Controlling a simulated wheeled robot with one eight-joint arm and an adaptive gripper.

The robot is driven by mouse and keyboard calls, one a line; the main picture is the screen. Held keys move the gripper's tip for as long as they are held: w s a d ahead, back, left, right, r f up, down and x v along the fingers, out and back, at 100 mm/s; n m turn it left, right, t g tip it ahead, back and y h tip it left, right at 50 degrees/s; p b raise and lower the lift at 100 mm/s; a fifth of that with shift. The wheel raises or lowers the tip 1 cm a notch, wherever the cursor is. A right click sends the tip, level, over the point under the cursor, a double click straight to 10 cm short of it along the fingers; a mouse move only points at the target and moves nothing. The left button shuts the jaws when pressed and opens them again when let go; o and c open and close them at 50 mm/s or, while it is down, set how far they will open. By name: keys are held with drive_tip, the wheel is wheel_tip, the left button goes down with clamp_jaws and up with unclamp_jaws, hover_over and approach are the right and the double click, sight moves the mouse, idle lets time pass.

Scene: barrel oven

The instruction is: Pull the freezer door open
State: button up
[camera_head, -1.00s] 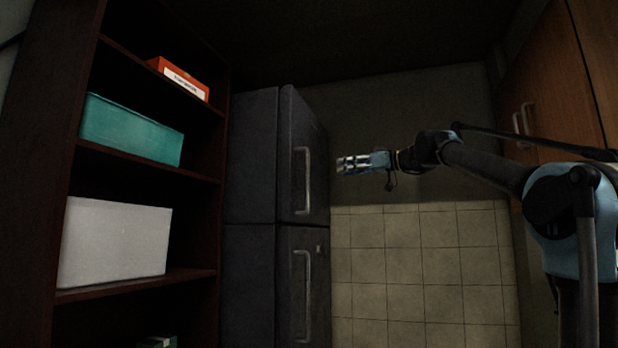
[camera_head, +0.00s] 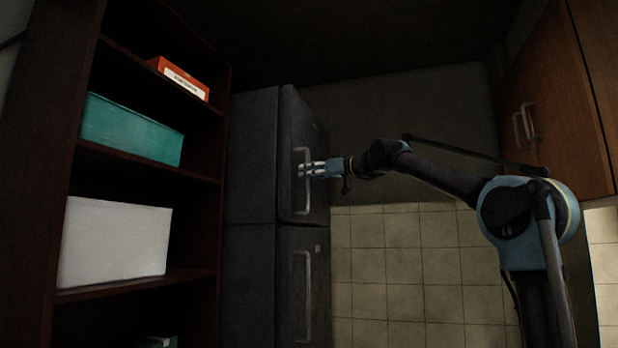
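A dark grey fridge-freezer stands left of centre, with an upper door (camera_head: 314,130) and a lower door (camera_head: 289,280). Which of the two is the freezer door is not marked. The upper door has a vertical metal bar handle (camera_head: 308,198), and the lower door has a similar handle (camera_head: 308,295). Both doors look closed. My gripper (camera_head: 304,170) reaches in from the right with its fingertips at the middle of the upper handle. I cannot tell whether the fingers are around the handle or only beside it, or how far apart they are.
A dark wooden shelf (camera_head: 145,283) with a white box (camera_head: 114,243), a teal box (camera_head: 130,132) and an orange box (camera_head: 180,78) stands left of the fridge. Wooden cabinets (camera_head: 555,110) hang at the right. The tiled wall (camera_head: 400,250) below my arm looks unobstructed.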

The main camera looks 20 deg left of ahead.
drive_tip(key=shift+w+a, duration=0.1)
drive_tip(key=shift+a, duration=0.35)
clamp_jaws()
drive_tip(key=shift+d, duration=0.15)
